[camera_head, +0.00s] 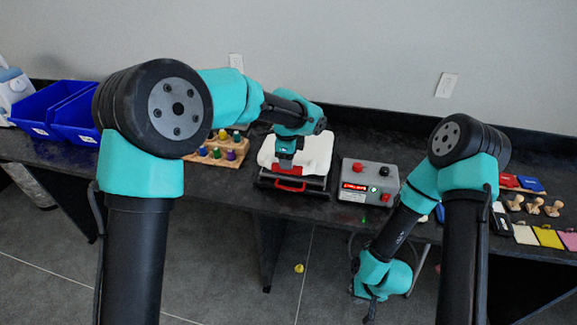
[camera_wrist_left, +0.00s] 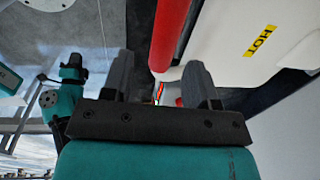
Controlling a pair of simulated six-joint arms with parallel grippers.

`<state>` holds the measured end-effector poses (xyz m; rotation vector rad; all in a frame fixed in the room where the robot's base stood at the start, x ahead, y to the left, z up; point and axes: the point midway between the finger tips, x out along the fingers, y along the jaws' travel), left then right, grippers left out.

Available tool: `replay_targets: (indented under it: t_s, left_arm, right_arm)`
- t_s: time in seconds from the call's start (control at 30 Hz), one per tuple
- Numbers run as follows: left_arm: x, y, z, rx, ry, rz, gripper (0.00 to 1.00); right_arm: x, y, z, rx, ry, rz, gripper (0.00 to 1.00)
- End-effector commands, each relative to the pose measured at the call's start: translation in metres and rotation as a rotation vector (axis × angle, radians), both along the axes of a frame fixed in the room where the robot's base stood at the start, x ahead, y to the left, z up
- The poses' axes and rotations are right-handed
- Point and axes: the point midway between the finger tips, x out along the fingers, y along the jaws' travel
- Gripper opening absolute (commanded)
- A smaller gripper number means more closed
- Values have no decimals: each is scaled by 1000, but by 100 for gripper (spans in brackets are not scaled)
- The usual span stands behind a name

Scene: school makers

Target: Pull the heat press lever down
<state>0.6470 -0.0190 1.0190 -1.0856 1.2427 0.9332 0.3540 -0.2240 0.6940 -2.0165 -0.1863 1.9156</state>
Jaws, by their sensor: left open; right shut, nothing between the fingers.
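The heat press (camera_head: 318,150) stands on the black bench with a white upper part and a dark base. Its red lever (camera_head: 290,185) shows as a handle at the front. In the left wrist view the red lever (camera_wrist_left: 170,35) is a bar beside the white press body (camera_wrist_left: 225,40), which bears a yellow HOT label. My left gripper (camera_head: 286,160) is over the front of the press; its open fingers (camera_wrist_left: 160,82) point toward the lever bar. I cannot tell whether the bar lies between them. My right gripper (camera_head: 370,312) is shut and empty, hanging low in front of the bench.
A grey control box (camera_head: 384,171) with a red display stands right of the press. A wooden rack (camera_head: 232,158) with coloured pieces is left of it, and blue bins (camera_head: 75,110) are further left. Wooden-handled stamps (camera_head: 533,206) and coloured pads (camera_head: 548,237) are at the right.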

Motion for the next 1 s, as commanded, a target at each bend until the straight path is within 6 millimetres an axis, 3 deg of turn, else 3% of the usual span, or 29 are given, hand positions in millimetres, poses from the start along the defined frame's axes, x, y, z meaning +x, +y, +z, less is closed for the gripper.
replay_targets:
  t_s: [0.5, 0.7, 1.0]
  left_arm:
    - [-11, 3, 96, 0, 2, 0, 54]
    - [-13, 4, 112, 1, 4, 1, 54]
    - [-14, 4, 113, 1, 5, 1, 54]
  right_arm:
    - [0, 0, 0, 0, 0, 0, 0]
    - [0, 0, 0, 0, 0, 0, 0]
    - [0, 0, 0, 0, 0, 0, 0]
